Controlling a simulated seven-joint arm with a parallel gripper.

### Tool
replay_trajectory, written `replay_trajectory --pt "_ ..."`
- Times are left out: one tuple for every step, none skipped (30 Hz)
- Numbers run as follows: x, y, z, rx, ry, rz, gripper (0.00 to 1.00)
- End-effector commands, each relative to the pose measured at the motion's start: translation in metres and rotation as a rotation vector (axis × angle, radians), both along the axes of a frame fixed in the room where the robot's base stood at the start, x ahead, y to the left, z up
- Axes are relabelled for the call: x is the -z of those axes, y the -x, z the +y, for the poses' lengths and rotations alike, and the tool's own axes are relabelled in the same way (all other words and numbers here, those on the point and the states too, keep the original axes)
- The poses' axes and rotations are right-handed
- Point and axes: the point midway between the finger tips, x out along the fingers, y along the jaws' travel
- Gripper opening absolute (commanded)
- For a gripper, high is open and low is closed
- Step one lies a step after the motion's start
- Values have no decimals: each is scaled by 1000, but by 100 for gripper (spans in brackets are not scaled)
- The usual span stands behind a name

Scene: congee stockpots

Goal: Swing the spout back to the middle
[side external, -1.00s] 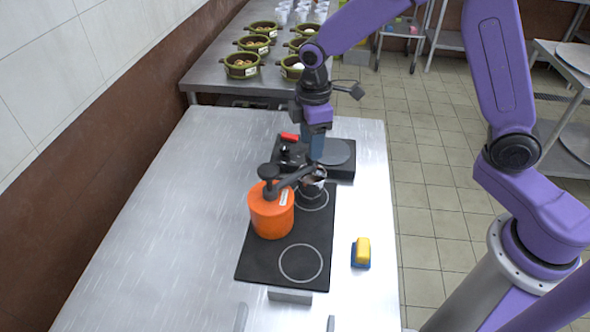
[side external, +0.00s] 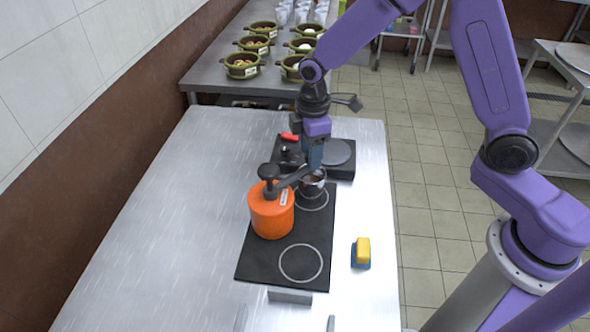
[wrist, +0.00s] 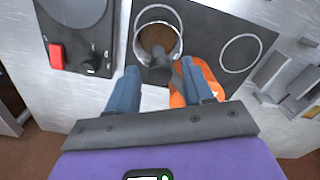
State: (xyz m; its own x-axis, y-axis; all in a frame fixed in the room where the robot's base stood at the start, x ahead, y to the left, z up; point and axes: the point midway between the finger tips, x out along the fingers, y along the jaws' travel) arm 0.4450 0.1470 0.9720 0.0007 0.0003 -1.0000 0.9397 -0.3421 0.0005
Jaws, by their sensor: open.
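The orange dispenser pot (side external: 271,212) stands on the black cooktop, with a black knob on its lid. Its dark spout (side external: 291,180) reaches right, toward a small metal pot (side external: 313,185). In the wrist view the spout's dark end (wrist: 160,70) shows over the metal pot (wrist: 171,24), which has brown contents. My gripper (wrist: 157,82) is open, with one blue finger on each side of the spout end. I cannot tell whether either finger touches it. In the side view my gripper (side external: 313,162) is at the spout's outer end. The right finger partly hides the orange pot (wrist: 203,78) in the wrist view.
The black cooktop (side external: 262,262) has a free ring at its near end. A yellow and blue sponge (side external: 361,252) lies at the right. The table's left side is clear.

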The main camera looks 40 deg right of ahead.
Motion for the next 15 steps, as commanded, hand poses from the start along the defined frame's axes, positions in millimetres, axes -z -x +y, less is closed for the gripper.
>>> replay_trajectory --pt "0 0 0 0 0 0 51" --pt "0 0 0 0 0 0 51" --pt "0 0 0 0 0 0 51" --pt "0 0 0 0 0 0 51" --pt "0 0 0 0 0 0 41" --pt "0 0 0 0 0 0 29" --pt "0 0 0 0 0 0 21" --pt "0 0 0 0 0 0 21" --pt "0 0 0 0 0 0 21" --pt "0 0 0 0 0 0 21" --pt "0 0 0 0 0 0 21" --pt "0 0 0 0 0 0 21" --pt "0 0 0 0 0 0 21" --pt "0 1 0 0 1 0 21" --pt "0 1 0 0 1 1 21"
